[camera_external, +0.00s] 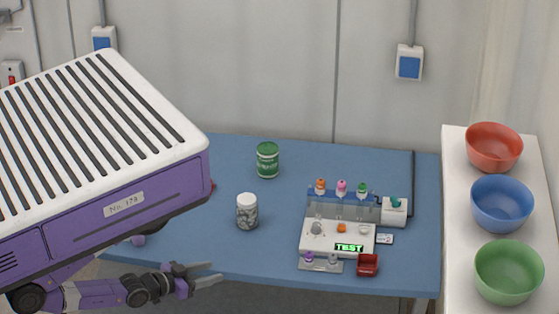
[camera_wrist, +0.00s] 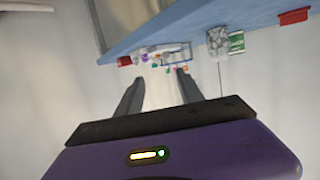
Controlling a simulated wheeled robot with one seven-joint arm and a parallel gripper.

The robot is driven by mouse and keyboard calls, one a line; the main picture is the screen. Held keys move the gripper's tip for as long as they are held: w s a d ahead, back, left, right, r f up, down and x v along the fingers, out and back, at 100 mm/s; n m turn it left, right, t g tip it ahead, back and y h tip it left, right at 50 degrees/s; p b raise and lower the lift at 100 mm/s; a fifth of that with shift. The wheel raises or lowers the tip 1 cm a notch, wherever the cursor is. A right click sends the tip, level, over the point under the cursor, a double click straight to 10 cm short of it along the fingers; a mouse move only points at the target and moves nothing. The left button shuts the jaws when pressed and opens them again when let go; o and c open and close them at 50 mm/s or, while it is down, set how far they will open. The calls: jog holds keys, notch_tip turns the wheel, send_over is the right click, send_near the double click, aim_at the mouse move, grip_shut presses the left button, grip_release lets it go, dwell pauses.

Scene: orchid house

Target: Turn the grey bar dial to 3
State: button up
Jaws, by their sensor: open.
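The white device (camera_external: 311,246) stands at the right of the blue table, with a green display reading TEST (camera_external: 349,247). A grey knob (camera_external: 316,228) sits at the left of its panel and looks like the bar dial; its setting is too small to read. Beside it are an orange knob (camera_external: 341,228) and a pale knob (camera_external: 364,229). My gripper (camera_external: 216,274) is open and empty, in front of the table's front edge, left of the device and apart from it. In the wrist view my gripper's fingers (camera_wrist: 159,76) are spread, with the device small and blurred beyond them.
A green can (camera_external: 267,160) and a white-lidded jar (camera_external: 247,212) stand left of the device. A small red container (camera_external: 368,265) sits at its front right. Red (camera_external: 493,148), blue (camera_external: 501,203) and green (camera_external: 508,271) bowls stand on a white surface at right.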

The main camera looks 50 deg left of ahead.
jog(key=w+d+r+n+p, duration=0.1)
jog(key=w+r+p, duration=0.2)
jog(key=w, duration=1.1)
jog(key=w+d+r+n+y+p, duration=0.1)
jog(key=w+r+p, duration=0.15)
jog(key=w, duration=1.15)
jog(key=w+d+r+n+p, duration=0.1)
jog(key=w+d+r+p, duration=0.15)
jog(key=w, duration=1.25)
jog(key=n+g+y+p, duration=0.1)
jog(key=n+g+y, duration=0.2)
jog(key=n+g, duration=0.75)
send_near(316, 224)
jog(key=w+m+g, duration=0.2)
jog(key=shift+n, duration=0.25)
jog(key=shift+p+x, duration=0.55)
jog(key=shift+x, duration=3.5)
jog(key=shift+s, duration=0.15)
grip_shut()
